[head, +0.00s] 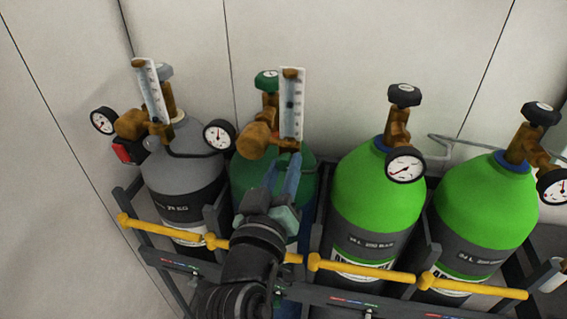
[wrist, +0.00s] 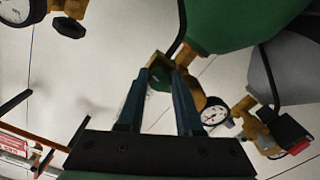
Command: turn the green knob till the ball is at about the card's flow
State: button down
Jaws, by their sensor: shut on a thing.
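The dark green cylinder (head: 240,180) carries a brass regulator (head: 257,140) and an upright clear flow tube (head: 291,105) with a scale. A green handwheel (head: 267,80) tops the cylinder's valve. I cannot make out a card with a flow value.
A grey cylinder (head: 180,165) with its own flow tube (head: 151,92) and gauges stands left. Two bright green cylinders (head: 378,195) (head: 485,205) stand right. Yellow bars (head: 360,271) cross the rack front. A gauge (head: 219,135) sits close beside the regulator. The wall is close behind.

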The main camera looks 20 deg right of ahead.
jog(key=shift+n, duration=0.4)
jog(key=c, duration=0.9)
grip_release()
jog(key=shift+o, duration=0.2)
jog(key=shift+s+a+f, duration=0.15)
jog(key=shift+s+a, duration=0.2)
jog(key=shift+s, duration=0.1)
jog(key=b+v, duration=0.3)
jog(key=v, duration=0.9)
jog(key=shift+b, duration=0.35)
jog(key=shift+d, duration=0.1)
